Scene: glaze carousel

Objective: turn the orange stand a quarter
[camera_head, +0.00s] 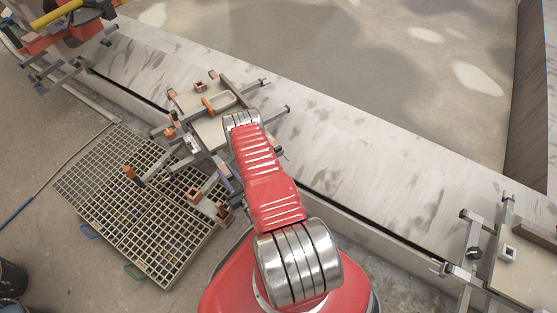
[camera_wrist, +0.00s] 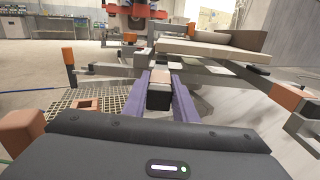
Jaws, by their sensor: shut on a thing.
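The orange stand (camera_head: 210,128) is a frame of grey bars with orange and copper-coloured end pieces, on the pale ledge beyond my arm. It carries a pale board. In the wrist view, its bars (camera_wrist: 110,70) cross ahead of me, with an orange post (camera_wrist: 68,57) at left and an orange block (camera_wrist: 290,98) at right. My gripper (camera_wrist: 159,92) has purple fingers on both sides of a dark-ended grey bar of the stand and is shut on it. In the head view, the gripper (camera_head: 225,172) shows at the stand's near side, partly behind my arm.
A floor grating (camera_head: 100,200) lies at left below the ledge. Another stand with a board (camera_head: 525,270) is at lower right, and a red machine with a yellow tube (camera_head: 60,15) at upper left. The ledge (camera_head: 370,165) between the stands is bare.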

